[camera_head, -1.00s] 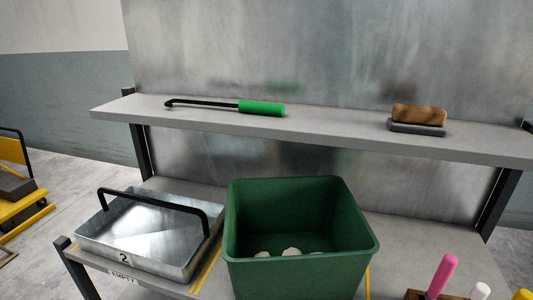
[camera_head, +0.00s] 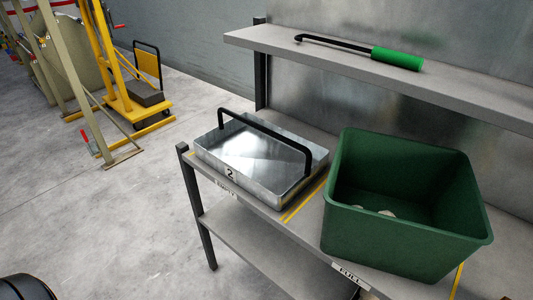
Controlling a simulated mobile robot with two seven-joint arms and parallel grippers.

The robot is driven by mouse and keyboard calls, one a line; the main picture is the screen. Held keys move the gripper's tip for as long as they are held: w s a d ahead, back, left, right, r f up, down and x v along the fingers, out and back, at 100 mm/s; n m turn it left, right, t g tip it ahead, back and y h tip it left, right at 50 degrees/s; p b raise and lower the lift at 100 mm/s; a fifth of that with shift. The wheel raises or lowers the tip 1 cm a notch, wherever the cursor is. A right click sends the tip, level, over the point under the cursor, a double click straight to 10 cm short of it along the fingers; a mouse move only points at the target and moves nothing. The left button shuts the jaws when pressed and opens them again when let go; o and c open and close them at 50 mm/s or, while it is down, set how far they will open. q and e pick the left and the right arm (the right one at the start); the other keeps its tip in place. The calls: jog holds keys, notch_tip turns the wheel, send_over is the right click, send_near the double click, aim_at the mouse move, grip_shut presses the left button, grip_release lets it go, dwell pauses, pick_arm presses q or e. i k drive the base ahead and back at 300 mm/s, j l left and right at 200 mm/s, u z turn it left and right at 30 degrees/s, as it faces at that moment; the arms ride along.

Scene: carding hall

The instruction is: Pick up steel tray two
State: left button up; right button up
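Steel tray two (camera_head: 262,160) is a shallow shiny metal tray with a black arched handle (camera_head: 265,139) across it and a "2" on its front wall. It sits flat on the left end of the bench's worktop, above an "EMPTY" label. Its inside looks bare. Neither of my grippers shows in the view. A dark rounded shape at the bottom left corner cannot be made out clearly.
A green bin (camera_head: 404,204) with a few pale pieces inside stands right of the tray, above a "FULL" label. A shelf (camera_head: 450,89) above holds a green-handled hooked tool (camera_head: 397,58). A yellow trolley (camera_head: 123,105) stands back left. Floor left of the bench is clear.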

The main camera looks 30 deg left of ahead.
aim_at(274, 164)
jog(key=i+j, duration=0.1)
jog(key=j, duration=0.55)
jog(key=i+j, duration=0.1)
jog(key=j, duration=0.55)
jog(key=i+j, duration=0.1)
jog(key=j, duration=0.55)
jog(key=i+j, duration=0.1)
jog(key=j, duration=0.55)
